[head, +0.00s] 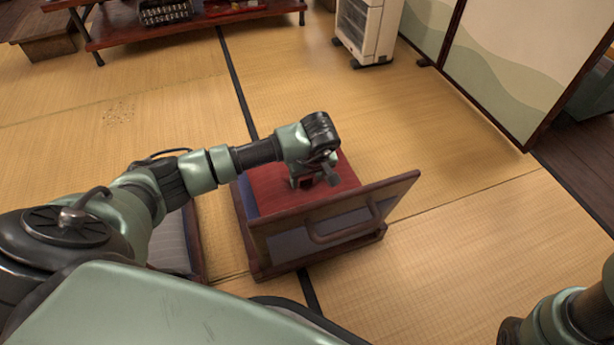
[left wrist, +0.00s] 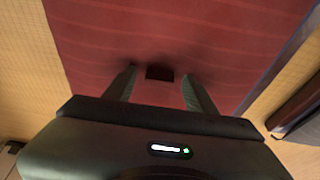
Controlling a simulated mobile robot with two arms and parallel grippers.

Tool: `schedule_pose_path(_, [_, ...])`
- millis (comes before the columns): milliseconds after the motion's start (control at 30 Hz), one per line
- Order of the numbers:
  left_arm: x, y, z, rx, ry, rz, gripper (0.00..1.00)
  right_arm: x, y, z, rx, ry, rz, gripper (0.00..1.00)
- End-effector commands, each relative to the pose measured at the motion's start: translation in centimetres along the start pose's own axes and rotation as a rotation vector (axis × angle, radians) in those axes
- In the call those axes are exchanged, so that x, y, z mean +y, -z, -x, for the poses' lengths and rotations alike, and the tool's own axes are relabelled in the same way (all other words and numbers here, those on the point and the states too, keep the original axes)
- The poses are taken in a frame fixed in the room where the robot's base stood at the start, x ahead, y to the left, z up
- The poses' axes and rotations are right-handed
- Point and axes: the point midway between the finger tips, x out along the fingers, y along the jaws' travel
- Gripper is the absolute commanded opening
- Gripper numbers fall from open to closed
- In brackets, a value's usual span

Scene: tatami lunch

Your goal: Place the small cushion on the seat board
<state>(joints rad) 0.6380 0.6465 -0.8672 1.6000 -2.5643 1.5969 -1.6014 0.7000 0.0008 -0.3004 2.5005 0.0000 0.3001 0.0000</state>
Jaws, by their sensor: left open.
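A flat red cushion (head: 268,192) with faint stripes and a bluish edge lies on the wooden seat board (head: 262,270) of a low floor chair. Its red surface (left wrist: 240,40) fills most of the left wrist view. My left gripper (head: 318,182) is over the far right part of the red surface, pointing down. In the left wrist view its two fingers (left wrist: 160,90) are apart, with a small dark red tab (left wrist: 160,73) between them. I cannot tell whether the fingers touch the cushion. My right gripper is out of view.
The chair's slanted backrest (head: 395,195), with a handle slot, stands on its near side. A grey cushioned seat (head: 170,245) is to the left. A low red table (head: 200,22), a white wheeled heater (head: 365,30) and a sliding panel (head: 510,60) are farther off. Tatami to the right is clear.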

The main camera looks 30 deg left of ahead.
Motion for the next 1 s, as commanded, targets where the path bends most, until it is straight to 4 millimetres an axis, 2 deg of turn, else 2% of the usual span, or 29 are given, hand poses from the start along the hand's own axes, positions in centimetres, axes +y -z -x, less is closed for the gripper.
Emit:
schedule_pose_path(33, [0.0, 0.3, 1.3, 0.002, -0.002, 0.000, 0.56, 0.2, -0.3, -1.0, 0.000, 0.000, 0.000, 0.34])
schedule_pose_path(300, [0.0, 0.4, 7.3, 0.002, -0.001, -0.001, 0.56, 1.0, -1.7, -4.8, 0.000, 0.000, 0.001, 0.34])
schedule_pose_path(500, [0.0, 0.2, 10.4, 0.001, 0.000, -0.001, 0.56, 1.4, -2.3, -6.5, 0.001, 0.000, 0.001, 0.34])
schedule_pose_path(700, [0.0, 0.1, 11.5, 0.001, 0.000, 0.000, 0.56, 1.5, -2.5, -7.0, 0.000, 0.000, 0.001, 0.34])
schedule_pose_path(1000, [0.0, 0.1, 11.5, 0.001, 0.000, 0.001, 0.56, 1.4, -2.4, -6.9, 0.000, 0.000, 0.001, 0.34])
